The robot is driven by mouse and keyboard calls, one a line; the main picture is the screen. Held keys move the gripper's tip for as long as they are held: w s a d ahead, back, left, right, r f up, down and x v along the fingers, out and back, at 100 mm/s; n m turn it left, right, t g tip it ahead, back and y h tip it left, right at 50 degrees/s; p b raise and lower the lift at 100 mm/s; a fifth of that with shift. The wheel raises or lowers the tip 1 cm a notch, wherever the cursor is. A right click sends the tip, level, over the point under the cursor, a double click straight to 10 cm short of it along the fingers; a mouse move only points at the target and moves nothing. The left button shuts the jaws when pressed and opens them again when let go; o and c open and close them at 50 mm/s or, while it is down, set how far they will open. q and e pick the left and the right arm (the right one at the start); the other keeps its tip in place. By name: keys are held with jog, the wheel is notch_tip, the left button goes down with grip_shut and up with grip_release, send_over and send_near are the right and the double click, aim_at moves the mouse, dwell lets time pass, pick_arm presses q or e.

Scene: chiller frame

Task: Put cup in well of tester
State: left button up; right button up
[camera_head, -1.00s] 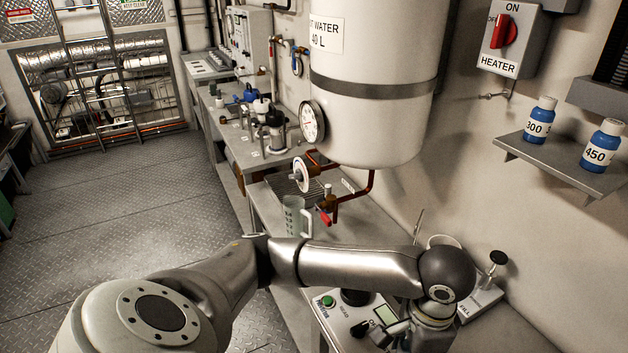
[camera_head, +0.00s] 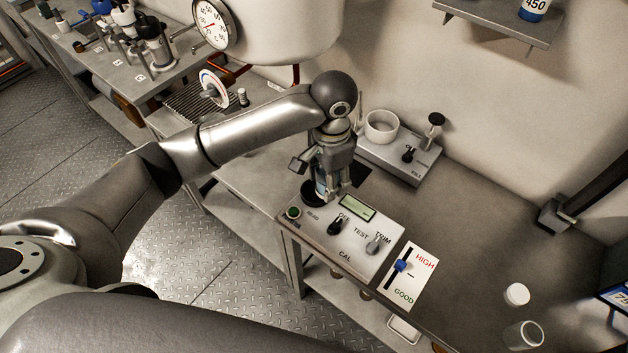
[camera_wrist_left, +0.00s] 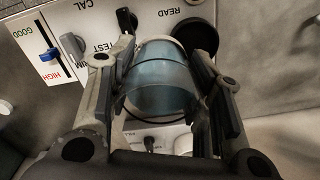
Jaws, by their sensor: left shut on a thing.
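The tester (camera_head: 375,258) is a light panel box on the bench, with a green button, a small display, and OFF, TEST, TRIM and CAL markings. A dark round part (camera_head: 309,193), perhaps its well, shows at its back left corner; it also shows in the left wrist view (camera_wrist_left: 198,36). My left gripper (camera_head: 331,190) is shut on a clear bluish cup (camera_wrist_left: 160,82), just beside and partly over this dark round part. Its fingers hide much of the cup in the head view. I cannot tell whether the cup touches the tester. My right gripper is out of view.
Behind the gripper stands a grey unit (camera_head: 405,165) with a white round bowl (camera_head: 381,126) and a black knob. A HIGH/GOOD card (camera_head: 410,275) lies right of the tester. A white cap (camera_head: 517,294) and a clear jar (camera_head: 525,335) are at lower right. Bench between is clear.

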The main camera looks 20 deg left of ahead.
pick_arm(q)
jog(key=w+a+f, duration=0.2)
jog(key=f, duration=0.1)
jog(key=w+a+f, duration=0.1)
jog(key=f, duration=0.1)
jog(key=shift+w+a+f+p, duration=0.1)
jog(key=shift+w+a+p, duration=0.05)
jog(key=shift+a+p, duration=0.15)
jog(key=shift+w+f, duration=0.1)
jog(key=shift+f, duration=0.1)
jog(key=f, duration=0.3)
jog(key=shift+w+a+f, duration=0.2)
jog(key=shift+a+f, duration=0.1)
jog(key=shift+f, duration=0.15)
jog(key=o, duration=1.1)
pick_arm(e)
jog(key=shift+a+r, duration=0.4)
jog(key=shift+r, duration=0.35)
pick_arm(q)
notch_tip(320, 180, up, 12)
jog(key=shift+d+r+b, duration=0.1)
jog(key=shift+r+b, duration=0.05)
jog(key=shift+b, duration=0.3)
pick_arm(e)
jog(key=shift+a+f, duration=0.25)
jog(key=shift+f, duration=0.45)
pick_arm(q)
jog(key=shift+s, duration=0.1)
